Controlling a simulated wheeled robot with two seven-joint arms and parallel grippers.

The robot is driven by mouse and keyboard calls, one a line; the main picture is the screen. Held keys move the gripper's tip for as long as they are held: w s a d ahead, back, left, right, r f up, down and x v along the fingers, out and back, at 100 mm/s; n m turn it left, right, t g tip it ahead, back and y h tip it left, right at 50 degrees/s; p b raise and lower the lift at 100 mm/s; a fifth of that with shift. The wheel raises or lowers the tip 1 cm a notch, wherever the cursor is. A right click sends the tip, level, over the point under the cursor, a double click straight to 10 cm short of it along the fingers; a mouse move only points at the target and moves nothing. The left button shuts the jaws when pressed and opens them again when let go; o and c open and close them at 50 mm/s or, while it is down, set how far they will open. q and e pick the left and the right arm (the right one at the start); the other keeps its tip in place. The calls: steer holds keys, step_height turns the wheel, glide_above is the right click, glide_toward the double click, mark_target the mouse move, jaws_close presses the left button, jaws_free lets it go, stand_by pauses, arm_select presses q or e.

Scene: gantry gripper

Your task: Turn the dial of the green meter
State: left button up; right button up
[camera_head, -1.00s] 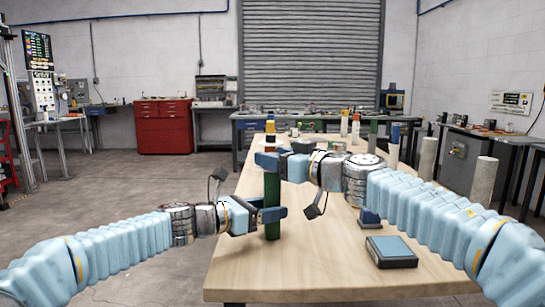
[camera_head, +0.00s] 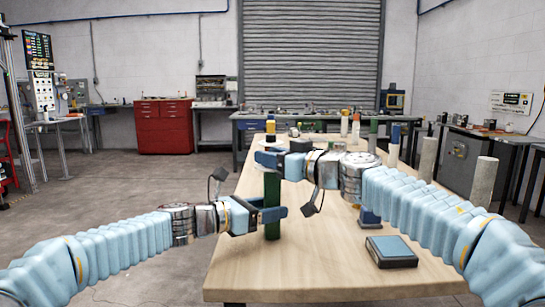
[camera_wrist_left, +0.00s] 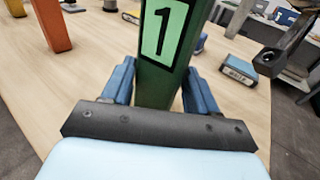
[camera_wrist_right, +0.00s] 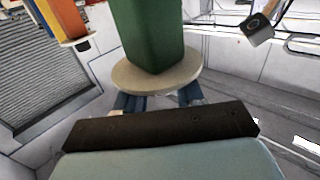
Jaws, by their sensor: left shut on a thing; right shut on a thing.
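The green meter (camera_head: 271,187) is an upright green post near the left edge of the wooden table. The left wrist view shows its pale green label (camera_wrist_left: 165,30) with a black "1". My left gripper (camera_head: 272,214) is shut on the post, one finger on each side. My right gripper (camera_head: 268,160) is at the top of the post. In the right wrist view, a round beige disc, the dial (camera_wrist_right: 155,76), sits at the end of the green post. My right fingers (camera_wrist_right: 157,101) are shut at the dial, partly hidden behind their mount.
A flat box with a blue top (camera_head: 391,252) lies on the wooden table (camera_head: 310,265) at the front right. Several posts and bottles stand toward the table's back, under and beyond my right arm. An orange post (camera_wrist_left: 52,24) shows in the left wrist view. The table's front middle is clear.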

steer(key=shift+g, duration=0.3)
steer(key=n+g+y, duration=0.2)
steer(key=n+g, duration=0.1)
steer(key=g, duration=0.1)
steer(key=n+g+y, duration=0.2)
steer(key=n+g, duration=0.1)
steer(key=g, duration=0.1)
steer(key=shift+w+r+y, duration=0.1)
steer(key=shift+w+y, duration=0.1)
steer(key=shift+y, duration=0.2)
steer(key=shift+s+n+g, duration=0.1)
steer(key=shift+n+g, duration=0.4)
steer(key=shift+g, duration=0.1)
steer(key=shift+s, duration=0.15)
steer(key=o, duration=0.9)
steer(key=shift+o, duration=0.2)
steer(key=shift+d, duration=0.15)
steer(key=s+d, duration=0.1)
steer(key=d, duration=1)
steer(key=shift+s+d, duration=0.25)
steer(key=shift+d, duration=0.05)
